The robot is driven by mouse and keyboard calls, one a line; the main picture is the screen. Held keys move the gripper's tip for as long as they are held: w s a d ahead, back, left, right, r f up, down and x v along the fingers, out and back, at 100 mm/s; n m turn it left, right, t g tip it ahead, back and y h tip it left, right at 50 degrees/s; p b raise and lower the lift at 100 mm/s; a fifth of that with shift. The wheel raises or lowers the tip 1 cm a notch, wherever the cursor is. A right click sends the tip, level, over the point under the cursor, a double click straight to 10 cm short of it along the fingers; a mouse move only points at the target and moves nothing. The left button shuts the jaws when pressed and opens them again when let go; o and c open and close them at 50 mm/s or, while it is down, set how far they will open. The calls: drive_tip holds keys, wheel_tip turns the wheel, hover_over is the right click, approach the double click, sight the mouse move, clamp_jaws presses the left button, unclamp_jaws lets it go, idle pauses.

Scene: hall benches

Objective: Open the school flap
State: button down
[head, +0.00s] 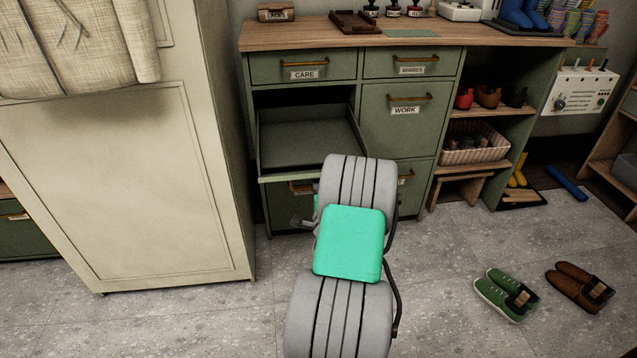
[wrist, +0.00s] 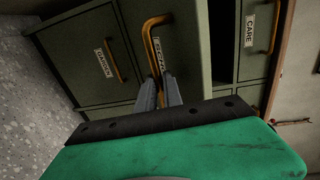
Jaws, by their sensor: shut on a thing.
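The school flap (wrist: 136,22) is the middle front in the cabinet's left column, between the CARE drawer and the GARDEN front. In the wrist view its brass handle (wrist: 150,40) stands beside a partly hidden label. My gripper (wrist: 160,88) is shut on the handle near one end. In the head view the flap's top edge (head: 275,179) stands out from the cabinet, and the empty dark green inside (head: 305,138) shows above it. My arm hides the gripper and part of the flap in the head view.
The CARE drawer (head: 275,68) above and the WORK front (head: 400,130) at right are closed. A tall cream cabinet (head: 120,190) stands close on the left. Green shoes (head: 505,295) and brown shoes (head: 578,287) lie on the floor at right. Floor around them is clear.

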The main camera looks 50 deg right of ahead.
drive_tip(key=shift+s+f, duration=0.3)
drive_tip(key=shift+f, duration=0.3)
drive_tip(key=shift+a+f, duration=0.1)
drive_tip(key=c, duration=1.7)
unclamp_jaws()
drive_tip(key=shift+f, duration=0.1)
drive_tip(key=shift+c, duration=0.2)
drive_tip(key=shift+o, duration=1.1)
drive_tip(key=shift+w, duration=0.1)
drive_tip(key=shift+r, duration=0.25)
drive_tip(key=v, duration=0.7)
drive_tip(key=shift+s+a, duration=0.3)
